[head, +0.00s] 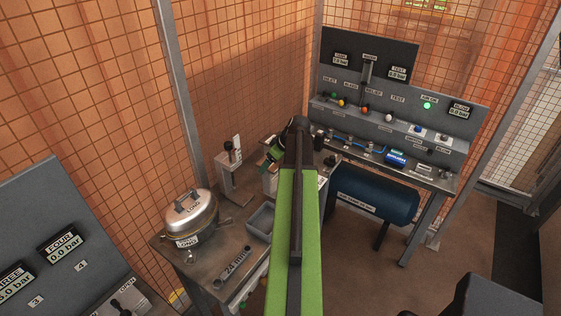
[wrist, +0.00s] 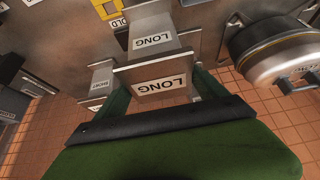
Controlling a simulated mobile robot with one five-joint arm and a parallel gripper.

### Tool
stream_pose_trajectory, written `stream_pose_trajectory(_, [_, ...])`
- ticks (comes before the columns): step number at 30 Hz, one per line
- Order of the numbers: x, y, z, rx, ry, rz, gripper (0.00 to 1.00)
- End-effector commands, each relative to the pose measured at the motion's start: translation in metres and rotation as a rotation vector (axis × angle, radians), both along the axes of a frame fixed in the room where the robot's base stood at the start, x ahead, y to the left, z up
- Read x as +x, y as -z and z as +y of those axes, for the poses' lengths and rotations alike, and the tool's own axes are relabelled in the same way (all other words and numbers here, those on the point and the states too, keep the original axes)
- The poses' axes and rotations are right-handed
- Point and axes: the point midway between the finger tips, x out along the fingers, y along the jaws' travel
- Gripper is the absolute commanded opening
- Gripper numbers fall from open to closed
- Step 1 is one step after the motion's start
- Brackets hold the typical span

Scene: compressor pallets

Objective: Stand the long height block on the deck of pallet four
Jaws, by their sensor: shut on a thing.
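My gripper (wrist: 160,98) is shut on a grey metal block with a white LONG label, the long height block (wrist: 135,74), in the wrist view. Its dark green fingers lie on both sides of it. A second LONG label (wrist: 153,40) shows just beyond; I cannot tell whether it is on the same block or its holder. In the head view my gripper (head: 273,152) is over the workbench, partly hidden by my arm, and the block is hard to make out. Pallet four is not clearly in view; a display marked FOUR (head: 62,246) is at the left.
A domed metal vessel (head: 190,215) stands on the bench (head: 208,278), near a grey tray (head: 260,222) and a 24 mm wrench (head: 233,272). A grey stand (head: 234,178) is at the back. A test panel (head: 420,120) and blue tank (head: 372,195) are to the right.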

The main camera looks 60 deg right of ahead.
Motion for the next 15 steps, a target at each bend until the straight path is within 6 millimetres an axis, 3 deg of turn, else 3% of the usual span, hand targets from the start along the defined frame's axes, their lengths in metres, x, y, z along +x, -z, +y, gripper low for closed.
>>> stream_pose_trajectory(3, [0.005, 0.008, 0.009, -0.001, 0.000, -0.002, 0.09])
stream_pose_trajectory(10, [0.007, 0.010, 0.010, -0.001, 0.003, -0.002, 0.09])
stream_pose_trajectory(15, [0.006, 0.032, 0.010, -0.001, 0.003, -0.002, 0.09])
